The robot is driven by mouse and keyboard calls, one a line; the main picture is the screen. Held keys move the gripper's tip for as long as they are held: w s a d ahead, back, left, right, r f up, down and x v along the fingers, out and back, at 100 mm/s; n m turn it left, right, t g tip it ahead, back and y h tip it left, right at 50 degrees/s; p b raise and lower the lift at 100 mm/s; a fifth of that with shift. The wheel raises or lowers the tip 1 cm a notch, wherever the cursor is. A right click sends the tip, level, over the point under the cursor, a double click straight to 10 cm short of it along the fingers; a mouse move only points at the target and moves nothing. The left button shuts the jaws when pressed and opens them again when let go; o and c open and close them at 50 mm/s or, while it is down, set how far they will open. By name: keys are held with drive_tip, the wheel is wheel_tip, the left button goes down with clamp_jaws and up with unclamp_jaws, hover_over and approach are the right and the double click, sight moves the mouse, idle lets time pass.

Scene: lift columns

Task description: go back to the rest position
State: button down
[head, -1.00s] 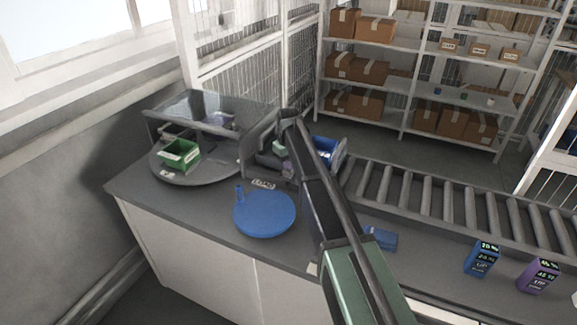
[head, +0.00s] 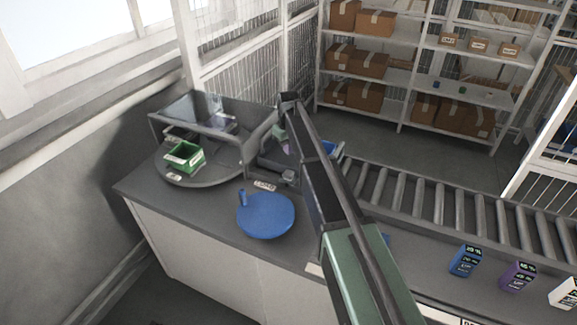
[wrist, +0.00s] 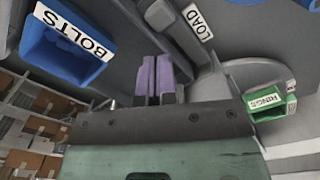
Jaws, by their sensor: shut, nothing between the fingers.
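My gripper (head: 286,148) shows in the head view at the far end of my arm, partly hidden by the arm, over the grey station at the back of the counter. In the wrist view its two purple fingers (wrist: 153,78) are together with nothing between them. A blue bin labelled BOLTS (wrist: 62,50) is to their left and a green bin labelled RINGS (wrist: 270,103) to their right, both apart from the fingers. No marker of the rest position shows.
The green bin (head: 184,156) stands on a round grey turntable (head: 205,178) beside a clear-fronted grey frame. A blue disc (head: 266,216) lies on the counter. A roller conveyor (head: 440,205) runs right, with a blue box (head: 465,260), a purple box (head: 517,275) and a white box (head: 564,293) nearby.

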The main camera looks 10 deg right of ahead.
drive_tip(key=s+f+m+b, duration=0.1)
drive_tip(key=s+m, duration=0.3)
drive_tip(key=s, duration=3)
drive_tip(key=shift+s+m, duration=0.35)
drive_tip(key=shift+m, duration=0.05)
